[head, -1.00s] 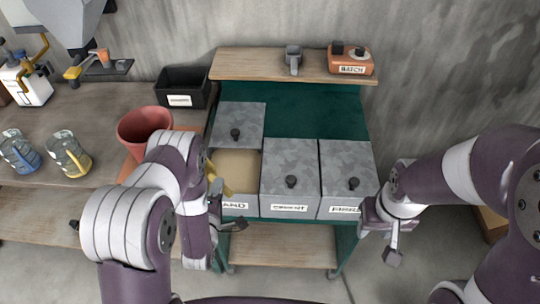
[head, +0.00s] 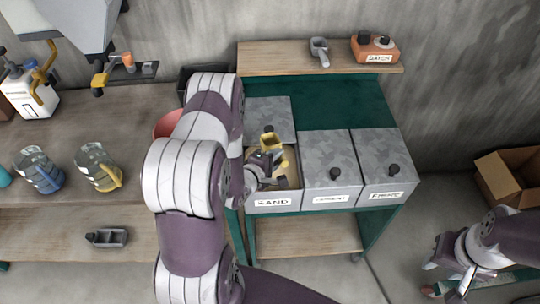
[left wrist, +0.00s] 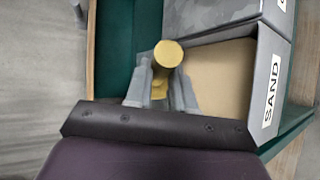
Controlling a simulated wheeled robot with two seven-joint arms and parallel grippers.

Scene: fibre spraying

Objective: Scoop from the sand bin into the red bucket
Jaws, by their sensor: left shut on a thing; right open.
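The sand bin (head: 272,203) is labelled SAND and stands open at the left of the front row; it also shows in the left wrist view (left wrist: 265,85). Tan sand (left wrist: 225,75) is visible inside. My left gripper (head: 268,164) is over the bin, shut on a yellow scoop (head: 272,143). In the left wrist view the round yellow handle end (left wrist: 168,54) stands between the fingers; the scoop's bowl is hidden. The red bucket (head: 168,124) stands left of the bins, mostly hidden behind my left arm. My right gripper (head: 458,282) is open and empty at lower right.
Lidded cement (head: 318,175) and fibre (head: 378,170) bins stand right of the sand. A grey scoop (head: 319,48) and an orange BATCH box (head: 375,50) are on the shelf. Two jugs (head: 95,168) (head: 38,172) stand on the left bench. A cardboard box (head: 510,172) is at right.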

